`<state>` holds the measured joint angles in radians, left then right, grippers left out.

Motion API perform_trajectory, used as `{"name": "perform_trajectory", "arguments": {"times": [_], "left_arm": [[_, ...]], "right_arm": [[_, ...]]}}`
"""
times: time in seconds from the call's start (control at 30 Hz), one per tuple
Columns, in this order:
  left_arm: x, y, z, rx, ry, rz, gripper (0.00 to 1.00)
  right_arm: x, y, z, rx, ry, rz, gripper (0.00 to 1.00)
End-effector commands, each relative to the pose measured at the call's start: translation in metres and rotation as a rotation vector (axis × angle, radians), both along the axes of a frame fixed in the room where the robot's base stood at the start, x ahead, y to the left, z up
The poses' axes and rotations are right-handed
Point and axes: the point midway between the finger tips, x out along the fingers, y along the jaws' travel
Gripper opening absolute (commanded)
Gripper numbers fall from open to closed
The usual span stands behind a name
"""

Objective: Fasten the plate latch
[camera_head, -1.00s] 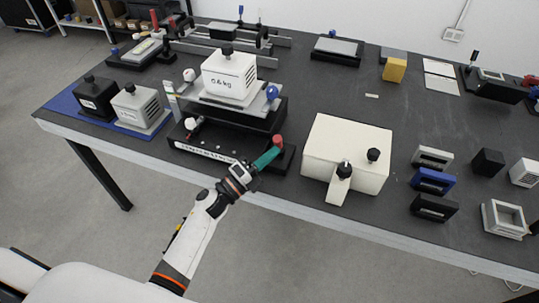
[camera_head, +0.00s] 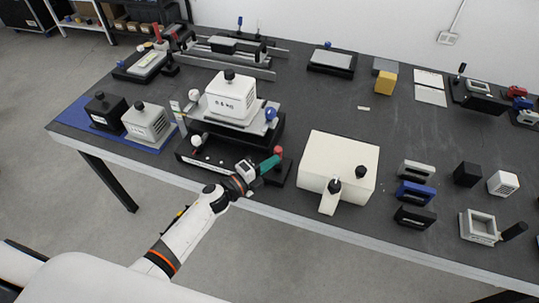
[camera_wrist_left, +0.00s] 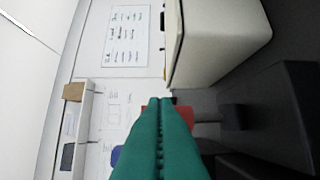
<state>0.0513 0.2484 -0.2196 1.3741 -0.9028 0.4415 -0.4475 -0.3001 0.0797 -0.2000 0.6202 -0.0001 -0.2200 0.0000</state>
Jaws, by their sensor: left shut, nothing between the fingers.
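The plate fixture (camera_head: 195,162) is a black base with a pale label strip along its front. A metal plate above it carries a white block marked 0.6 kg (camera_head: 231,97). A red knob (camera_head: 278,150) stands at its front right end, a white knob (camera_head: 196,141) at its left and a blue knob (camera_head: 270,114) higher at the right. My left gripper (camera_head: 271,163) is shut and empty, its green fingertips close beside the red knob. In the left wrist view the shut fingers (camera_wrist_left: 158,135) partly cover the red knob (camera_wrist_left: 182,120); contact cannot be told. My right gripper is out of view.
A cream box (camera_head: 338,160) with black knobs stands right of the fixture, close to my fingers. Black and grey weights (camera_head: 148,122) sit on a blue mat at the left. Several small blocks and frames (camera_head: 415,193) lie at the right. The table's front edge runs beneath my wrist.

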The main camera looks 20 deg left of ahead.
Motion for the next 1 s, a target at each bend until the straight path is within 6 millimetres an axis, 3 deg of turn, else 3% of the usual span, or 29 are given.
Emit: {"name": "perform_trajectory", "arguments": {"times": [0.03,0.2,1.0], "left_arm": [[0.003,0.001,0.013,0.006,0.033,-0.002,0.0],[0.011,0.001,0.012,0.012,0.143,-0.002,0.0],[0.028,-0.001,0.011,0.004,0.136,0.0,0.0]], "right_arm": [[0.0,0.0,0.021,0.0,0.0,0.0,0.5],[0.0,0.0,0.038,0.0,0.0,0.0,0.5],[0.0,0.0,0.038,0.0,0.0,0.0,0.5]]}}
